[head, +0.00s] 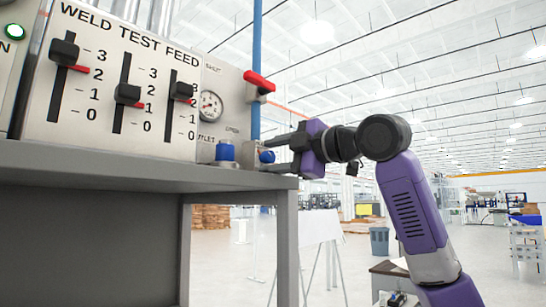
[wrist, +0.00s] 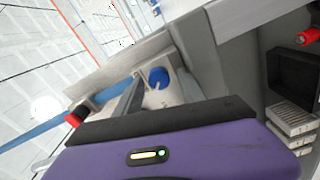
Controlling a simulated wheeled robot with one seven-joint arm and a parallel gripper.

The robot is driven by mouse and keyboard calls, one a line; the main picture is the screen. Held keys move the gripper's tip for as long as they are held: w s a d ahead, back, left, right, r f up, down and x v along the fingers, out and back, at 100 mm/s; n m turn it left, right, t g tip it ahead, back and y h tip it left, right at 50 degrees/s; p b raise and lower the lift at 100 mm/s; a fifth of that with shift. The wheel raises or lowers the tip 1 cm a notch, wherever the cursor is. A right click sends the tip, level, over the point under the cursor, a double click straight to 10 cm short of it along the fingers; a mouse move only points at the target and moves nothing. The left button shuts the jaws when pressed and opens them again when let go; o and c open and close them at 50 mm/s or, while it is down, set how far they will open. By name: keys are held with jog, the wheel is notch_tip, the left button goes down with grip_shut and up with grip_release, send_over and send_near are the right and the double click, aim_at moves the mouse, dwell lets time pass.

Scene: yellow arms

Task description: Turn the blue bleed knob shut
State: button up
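A small blue knob (head: 266,156) sits on the right end of the panel, beside the blue pipe. It also shows in the wrist view (wrist: 158,77). My gripper (head: 267,155) reaches in from the right, its fingers pointing left, one above and one below this knob. In the wrist view my gripper (wrist: 160,75) is open, with a gap on each side of the knob. Another, larger blue knob (head: 225,152) stands on a silver base further left. I cannot read which knob is labelled bleed.
A panel (head: 90,135) reading WELD TEST FEED carries three black sliders. A round gauge (head: 210,105) and a red handle (head: 259,82) are close above the knobs. The grey bench (head: 150,168) juts out below.

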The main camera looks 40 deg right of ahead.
jog(key=s+b, duration=0.2)
jog(key=s, duration=0.5)
jog(key=shift+s+b, duration=0.3)
jog(key=shift+s, duration=0.1)
jog(key=shift+d, duration=0.15)
